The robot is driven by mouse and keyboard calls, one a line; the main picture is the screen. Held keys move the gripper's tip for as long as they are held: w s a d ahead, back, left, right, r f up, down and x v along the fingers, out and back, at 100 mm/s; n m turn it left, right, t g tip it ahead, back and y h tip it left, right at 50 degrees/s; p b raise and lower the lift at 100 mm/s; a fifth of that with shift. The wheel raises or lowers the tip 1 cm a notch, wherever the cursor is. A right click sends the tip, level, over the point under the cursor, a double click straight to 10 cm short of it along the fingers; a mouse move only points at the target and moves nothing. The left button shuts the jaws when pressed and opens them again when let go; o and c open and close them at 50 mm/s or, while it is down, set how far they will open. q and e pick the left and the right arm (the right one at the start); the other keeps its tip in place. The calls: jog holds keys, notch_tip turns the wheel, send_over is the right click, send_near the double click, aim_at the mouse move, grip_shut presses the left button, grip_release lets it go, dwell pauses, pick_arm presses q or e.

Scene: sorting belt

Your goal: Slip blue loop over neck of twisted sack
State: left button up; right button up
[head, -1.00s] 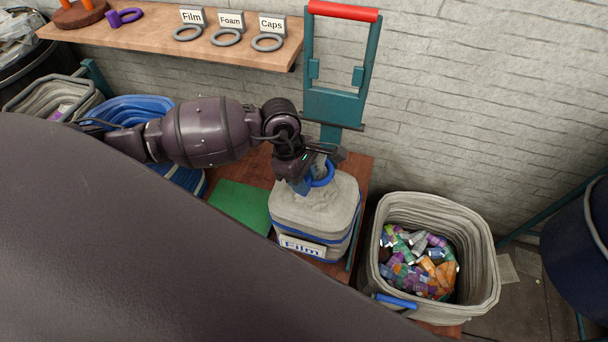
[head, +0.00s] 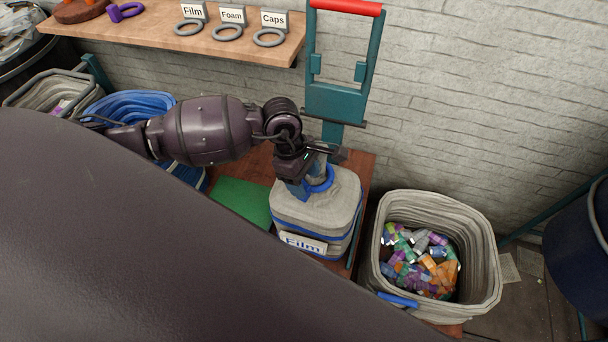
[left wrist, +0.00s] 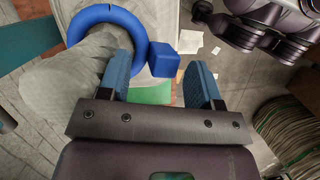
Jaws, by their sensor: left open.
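The twisted sack (head: 312,207) is pale grey and stands upright with a "Film" label (head: 303,243) on its front. The blue loop (head: 323,183) lies around the base of its neck, partly hidden by my gripper in the head view. In the left wrist view the loop (left wrist: 107,13) curves around the grey neck (left wrist: 92,50), and its square blue tab (left wrist: 163,60) shows between my fingers. My left gripper (left wrist: 160,78) is open, with one blue finger on each side of the tab. Contact with the tab cannot be told. My right gripper is not in view.
A teal frame with a red handle (head: 345,8) stands behind the sack. A grey bin (head: 480,265) of colourful scraps is at right. A wooden shelf (head: 150,35) holds grey rings and a purple loop (head: 125,12). A blue bin (head: 125,105) and green mat (head: 240,203) are at left.

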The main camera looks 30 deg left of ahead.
pick_arm(q)
jog(key=v, duration=1)
jog(key=shift+r, duration=0.35)
jog(key=shift+a, duration=0.15)
